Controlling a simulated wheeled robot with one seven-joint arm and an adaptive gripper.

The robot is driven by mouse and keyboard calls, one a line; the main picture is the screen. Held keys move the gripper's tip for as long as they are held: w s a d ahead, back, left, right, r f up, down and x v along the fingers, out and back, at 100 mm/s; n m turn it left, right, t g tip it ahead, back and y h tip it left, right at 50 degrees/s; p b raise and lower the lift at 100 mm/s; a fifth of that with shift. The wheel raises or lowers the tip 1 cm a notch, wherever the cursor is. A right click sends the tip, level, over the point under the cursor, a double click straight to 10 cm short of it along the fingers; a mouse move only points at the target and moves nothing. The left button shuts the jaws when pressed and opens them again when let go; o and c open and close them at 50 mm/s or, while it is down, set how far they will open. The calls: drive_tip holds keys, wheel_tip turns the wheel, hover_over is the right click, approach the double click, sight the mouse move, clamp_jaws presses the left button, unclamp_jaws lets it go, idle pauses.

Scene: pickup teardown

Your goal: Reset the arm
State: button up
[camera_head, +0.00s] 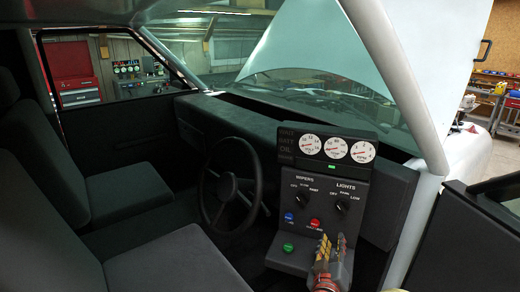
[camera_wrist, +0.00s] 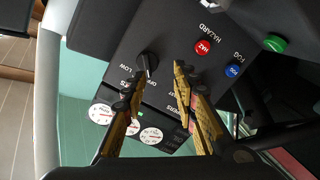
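My gripper (camera_head: 331,246) is in front of the lower part of the dark control panel (camera_head: 357,178) in the head view. In the wrist view my gripper (camera_wrist: 159,82) has its two yellow-and-black fingers apart, with nothing held between them. The lights knob (camera_wrist: 148,63) is just beyond the left fingertip in that upside-down view; it also shows in the head view (camera_head: 341,208). The red hazard button (camera_wrist: 203,47) and blue fog button (camera_wrist: 233,71) lie to the right of the fingers. I cannot tell whether a fingertip touches the panel.
The wipers knob (camera_head: 304,198), a green button (camera_head: 288,247) and white gauges (camera_head: 335,147) are on the panel. A steering wheel (camera_head: 229,190) and grey seats (camera_head: 145,200) are left. A door (camera_head: 470,235) stands at right, beside the white pillar (camera_head: 398,80).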

drive_tip(key=s+a+f+g+y, duration=0.35)
drive_tip(key=a+f+y, duration=0.35)
drive_tip(key=f, duration=0.4)
drive_tip(key=s+a+m+g+y, duration=0.1)
drive_tip(key=s+a+g, duration=0.45)
drive_tip(key=s, duration=0.25)
drive_tip(key=s+d+r+g, duration=0.1)
drive_tip(key=s+r+g, duration=0.15)
drive_tip(key=s, duration=0.45)
drive_tip(key=s+d+r+g, duration=0.1)
drive_tip(key=s+r, duration=0.3)
drive_tip(key=s, duration=0.3)
drive_tip(key=s+d+r+m+t, duration=0.1)
drive_tip(key=s+d+r+t, duration=0.1)
drive_tip(key=r, duration=0.6)
drive_tip(key=shift+s+d+r+h, duration=0.25)
drive_tip(key=shift+d+h, duration=0.15)
drive_tip(key=shift+d, duration=0.15)
drive_tip(key=shift+d+t, duration=0.1)
drive_tip(key=shift+t, duration=0.15)
